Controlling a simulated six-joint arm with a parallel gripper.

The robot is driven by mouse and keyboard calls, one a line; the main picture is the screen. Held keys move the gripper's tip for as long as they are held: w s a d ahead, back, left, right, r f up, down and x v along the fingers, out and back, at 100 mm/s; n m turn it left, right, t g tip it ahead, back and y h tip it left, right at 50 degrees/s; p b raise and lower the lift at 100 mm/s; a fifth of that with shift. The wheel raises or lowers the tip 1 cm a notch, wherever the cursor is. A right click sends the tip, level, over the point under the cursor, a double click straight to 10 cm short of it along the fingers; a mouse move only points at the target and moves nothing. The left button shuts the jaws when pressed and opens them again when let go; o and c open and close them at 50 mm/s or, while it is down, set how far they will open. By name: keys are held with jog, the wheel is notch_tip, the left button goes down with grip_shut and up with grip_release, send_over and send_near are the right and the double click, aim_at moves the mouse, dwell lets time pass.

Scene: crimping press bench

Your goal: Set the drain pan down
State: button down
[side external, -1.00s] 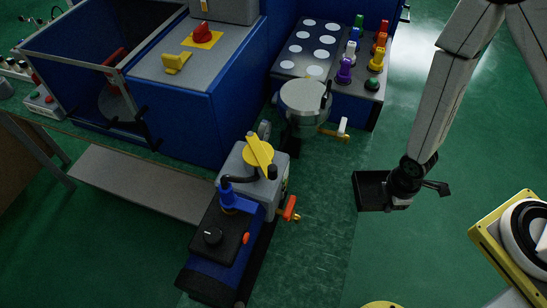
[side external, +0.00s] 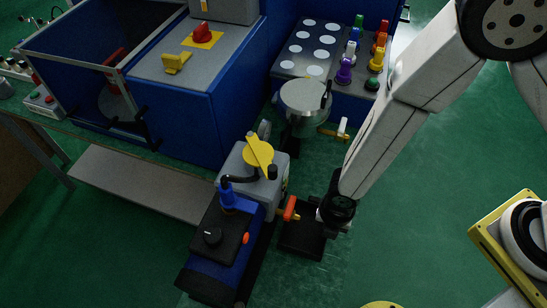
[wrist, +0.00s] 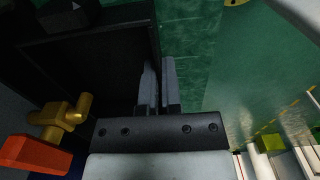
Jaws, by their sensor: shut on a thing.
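The drain pan (side external: 302,241) is a black, shallow, square tray. It sits low in the side view, just right of the grey and blue unit and close to the orange-handled brass valve (wrist: 66,118). In the wrist view the pan (wrist: 95,75) fills the left half. My gripper (wrist: 159,85) is shut on the pan's side wall, one finger on each side. In the side view my gripper (side external: 326,219) is at the pan's back right edge, partly hidden by my wrist. I cannot tell whether the pan's underside touches the green surface.
The unit with a yellow lever (side external: 259,151) stands left of the pan. The valve's orange handle (side external: 290,208) is very close to the pan's edge. A round grey vessel (side external: 306,105) with a brass tap stands behind.

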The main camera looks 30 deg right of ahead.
jog(key=shift+f, duration=0.1)
jog(key=shift+f, duration=1.4)
jog(key=shift+f, duration=0.1)
jog(key=c, duration=0.8)
grip_release()
jog(key=shift+r, duration=6.1)
jog(key=shift+d, duration=0.1)
